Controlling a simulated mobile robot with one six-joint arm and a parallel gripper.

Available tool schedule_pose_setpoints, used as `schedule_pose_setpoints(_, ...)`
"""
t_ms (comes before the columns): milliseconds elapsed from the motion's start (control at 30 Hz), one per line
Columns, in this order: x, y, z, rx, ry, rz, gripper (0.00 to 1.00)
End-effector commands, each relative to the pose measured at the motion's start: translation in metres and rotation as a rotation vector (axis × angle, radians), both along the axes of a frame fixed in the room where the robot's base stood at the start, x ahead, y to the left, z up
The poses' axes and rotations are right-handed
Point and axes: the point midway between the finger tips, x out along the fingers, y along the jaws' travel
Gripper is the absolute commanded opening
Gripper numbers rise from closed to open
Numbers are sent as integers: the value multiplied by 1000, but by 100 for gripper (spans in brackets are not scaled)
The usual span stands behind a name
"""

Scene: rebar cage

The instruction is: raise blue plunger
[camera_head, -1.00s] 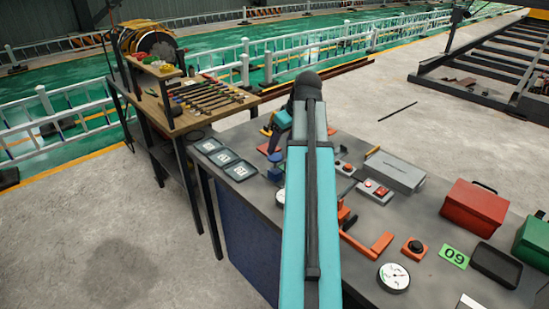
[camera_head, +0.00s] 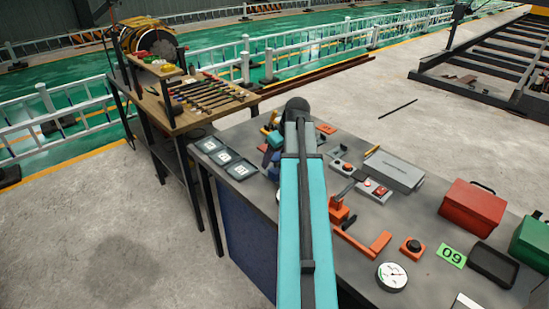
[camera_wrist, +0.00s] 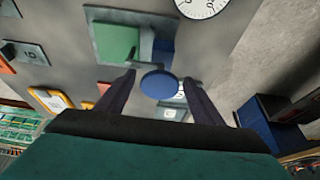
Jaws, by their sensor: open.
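The blue plunger has a round blue cap (camera_wrist: 159,84), seen from above in the wrist view between the two dark fingers of my gripper (camera_wrist: 159,77). The fingers stand apart on either side of the cap, with gaps visible, so my gripper is open. In the head view, a blue part of the plunger (camera_head: 274,172) shows on the grey bench, just left of my teal arm. My arm hides much of the gripper and plunger there, and the plunger's shaft is hard to make out.
Dark numbered plates (camera_head: 225,157) lie left of the plunger. A white gauge (camera_head: 392,277), an orange lever device (camera_head: 360,243), a red switch box (camera_head: 374,189), a grey box (camera_head: 394,171) and a red case (camera_head: 472,208) stand to the right. A green block (camera_wrist: 117,45) is near the cap.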

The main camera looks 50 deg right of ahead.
Motion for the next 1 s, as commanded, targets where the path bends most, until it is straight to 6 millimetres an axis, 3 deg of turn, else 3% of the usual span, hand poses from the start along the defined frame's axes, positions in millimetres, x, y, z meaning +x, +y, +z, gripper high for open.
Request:
schedule_pose_setpoints(300,0,0,-1,0,0,0,61)
schedule_pose_setpoints(667,0,0,-1,0,0,-1,2)
schedule_pose_setpoints(1000,0,-1,23,0,0,-1,2)
